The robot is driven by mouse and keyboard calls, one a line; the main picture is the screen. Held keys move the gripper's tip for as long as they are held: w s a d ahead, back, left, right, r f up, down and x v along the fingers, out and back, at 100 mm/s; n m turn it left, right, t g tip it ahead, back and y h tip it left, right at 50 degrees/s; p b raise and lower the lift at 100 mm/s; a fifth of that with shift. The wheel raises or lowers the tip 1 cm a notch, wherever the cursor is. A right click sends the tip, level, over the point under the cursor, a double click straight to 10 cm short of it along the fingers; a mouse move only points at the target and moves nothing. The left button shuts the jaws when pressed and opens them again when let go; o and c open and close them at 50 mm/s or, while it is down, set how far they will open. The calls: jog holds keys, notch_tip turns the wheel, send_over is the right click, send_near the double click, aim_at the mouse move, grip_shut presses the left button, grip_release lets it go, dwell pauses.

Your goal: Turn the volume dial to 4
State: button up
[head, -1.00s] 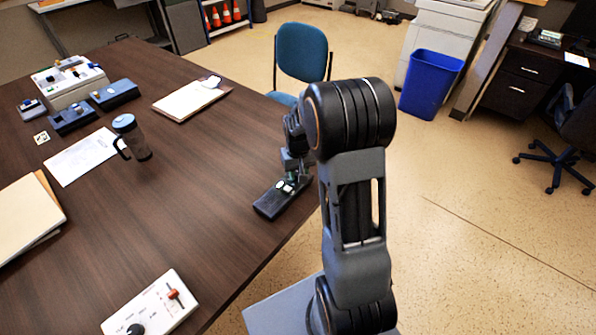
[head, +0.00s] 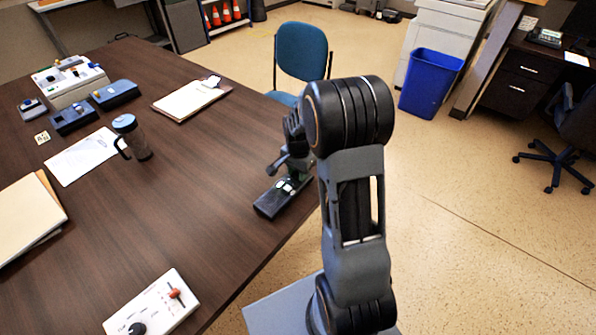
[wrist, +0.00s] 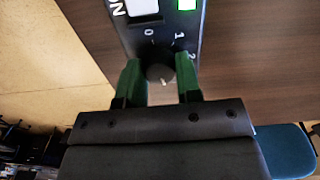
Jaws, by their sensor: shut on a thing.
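The volume dial (wrist: 160,72) is a dark round knob on a black box (head: 270,206) at the table's right edge. In the wrist view, the box (wrist: 137,38) shows the printed marks 0, 1 and 2 around the far side of the dial; other marks are hidden by my gripper. A small pale line on the dial points toward the bottom of the wrist view. My gripper (wrist: 161,83) has its green-padded fingers on both sides of the dial, shut on it. In the head view my gripper (head: 291,178) is over the box, partly hidden by my arm.
The box also carries a white switch (wrist: 142,6) by the word ON and a lit green lamp (wrist: 187,4). A blue chair (head: 301,52) stands behind.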

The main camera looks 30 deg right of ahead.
jog(key=shift+m, duration=2.2)
jog(key=o, duration=0.9)
jog(key=shift+o, duration=0.2)
notch_tip(320, 180, up, 14)
jog(key=p, duration=0.1)
jog(key=shift+f, duration=0.1)
